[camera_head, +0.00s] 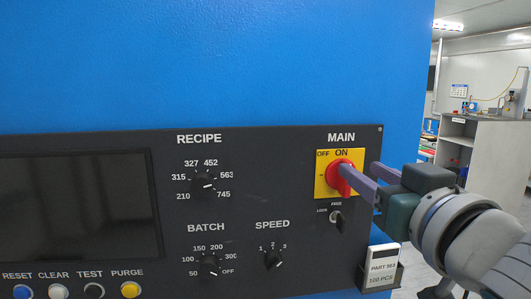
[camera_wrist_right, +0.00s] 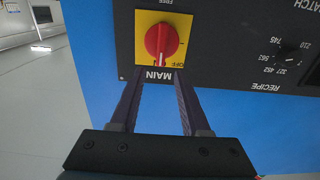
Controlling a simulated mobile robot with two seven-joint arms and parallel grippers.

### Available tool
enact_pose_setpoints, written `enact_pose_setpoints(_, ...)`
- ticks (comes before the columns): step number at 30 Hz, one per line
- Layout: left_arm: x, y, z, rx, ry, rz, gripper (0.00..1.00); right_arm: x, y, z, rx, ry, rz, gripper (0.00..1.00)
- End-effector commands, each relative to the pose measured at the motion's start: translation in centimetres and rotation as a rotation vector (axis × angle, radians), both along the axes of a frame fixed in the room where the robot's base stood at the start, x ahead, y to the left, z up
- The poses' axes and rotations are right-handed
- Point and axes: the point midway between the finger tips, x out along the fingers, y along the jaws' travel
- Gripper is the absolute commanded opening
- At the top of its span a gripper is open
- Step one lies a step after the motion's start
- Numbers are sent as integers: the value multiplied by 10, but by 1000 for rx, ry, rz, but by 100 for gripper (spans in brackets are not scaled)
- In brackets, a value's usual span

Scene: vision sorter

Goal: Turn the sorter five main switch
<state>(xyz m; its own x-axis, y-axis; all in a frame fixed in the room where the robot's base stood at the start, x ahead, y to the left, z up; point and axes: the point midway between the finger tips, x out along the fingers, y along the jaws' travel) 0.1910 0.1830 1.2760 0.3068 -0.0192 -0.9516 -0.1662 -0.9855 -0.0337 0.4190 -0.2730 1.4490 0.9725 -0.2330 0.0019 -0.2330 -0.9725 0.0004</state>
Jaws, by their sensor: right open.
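The main switch (camera_head: 340,176) is a red rotary knob on a yellow plate below the MAIN label, at the upper right of the dark panel. ON is printed above the knob and OFF at the upper left. In the right wrist view the knob (camera_wrist_right: 161,41) appears upside down, its raised grip roughly vertical. My right gripper (camera_head: 360,167) is open and comes in from the right, one finger overlapping the knob's edge in the head view. In the right wrist view its two fingers (camera_wrist_right: 157,74) are spread, with tips just short of the plate and nothing between them. My left gripper is out of view.
Below the main switch is a small key switch (camera_head: 336,217). A card holder (camera_head: 381,266) sticks out at the panel's lower right corner. RECIPE (camera_head: 203,184), BATCH (camera_head: 208,264) and SPEED (camera_head: 273,260) dials, a dark screen (camera_head: 80,205) and several push buttons lie to the left.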

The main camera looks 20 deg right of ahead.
Motion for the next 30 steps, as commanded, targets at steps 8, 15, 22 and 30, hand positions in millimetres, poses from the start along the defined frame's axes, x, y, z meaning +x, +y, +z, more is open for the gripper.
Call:
enact_pose_setpoints(8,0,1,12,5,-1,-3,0,32,-8,1,0,1,-1,46)
enact_pose_setpoints(15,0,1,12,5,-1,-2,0,37,-9,-1,0,2,0,46)
enact_pose_setpoints(22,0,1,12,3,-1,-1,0,37,-9,-1,0,2,0,36)
enact_pose_setpoints(30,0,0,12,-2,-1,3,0,37,-9,-1,0,2,0,6)
